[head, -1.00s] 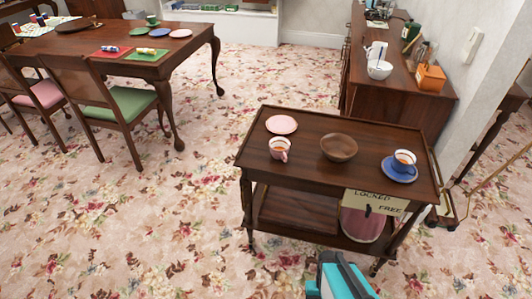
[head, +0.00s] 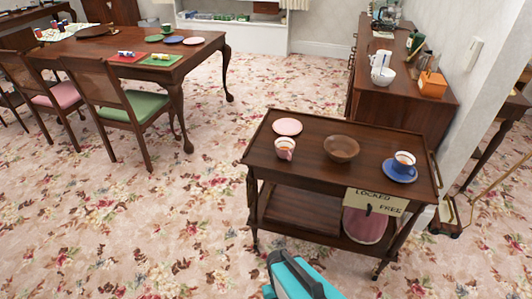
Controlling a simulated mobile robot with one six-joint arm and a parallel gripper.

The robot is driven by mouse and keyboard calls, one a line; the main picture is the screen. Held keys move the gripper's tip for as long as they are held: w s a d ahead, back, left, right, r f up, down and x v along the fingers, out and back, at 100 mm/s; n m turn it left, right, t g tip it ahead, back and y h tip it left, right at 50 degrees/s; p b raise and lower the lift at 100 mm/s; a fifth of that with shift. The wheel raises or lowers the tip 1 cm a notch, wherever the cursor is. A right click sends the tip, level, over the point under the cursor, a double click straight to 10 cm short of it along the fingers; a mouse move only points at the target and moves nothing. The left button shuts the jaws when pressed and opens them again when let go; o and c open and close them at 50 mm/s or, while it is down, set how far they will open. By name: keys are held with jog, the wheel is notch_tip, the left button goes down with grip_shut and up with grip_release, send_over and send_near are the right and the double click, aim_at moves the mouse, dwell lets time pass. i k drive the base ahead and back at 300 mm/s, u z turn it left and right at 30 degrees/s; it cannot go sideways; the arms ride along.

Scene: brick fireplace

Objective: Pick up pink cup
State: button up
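The pink cup (head: 285,148) stands upright at the left front of the top shelf of a dark wooden trolley (head: 318,173), with a brownish-orange inside. A pink saucer (head: 287,127) lies just behind it, apart from the cup. My gripper (head: 293,277), teal and black, shows only in part at the bottom edge, in front of the trolley and well short of the cup. Its fingertips cannot be made out, so I cannot tell if it is open or shut. Nothing is seen touching the cup.
The dining table (head: 130,48) and chairs stand back left, a sideboard (head: 388,112) back right. Carpet left is clear.

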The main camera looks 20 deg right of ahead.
aim_at(285, 146)
jog(key=z, duration=0.25)
jog(key=k, duration=0.2)
jog(key=u, duration=2.1)
jog(key=k, duration=0.15)
jog(key=u, duration=1.85)
jog(key=k, duration=1.35)
jog(key=z, duration=0.25)
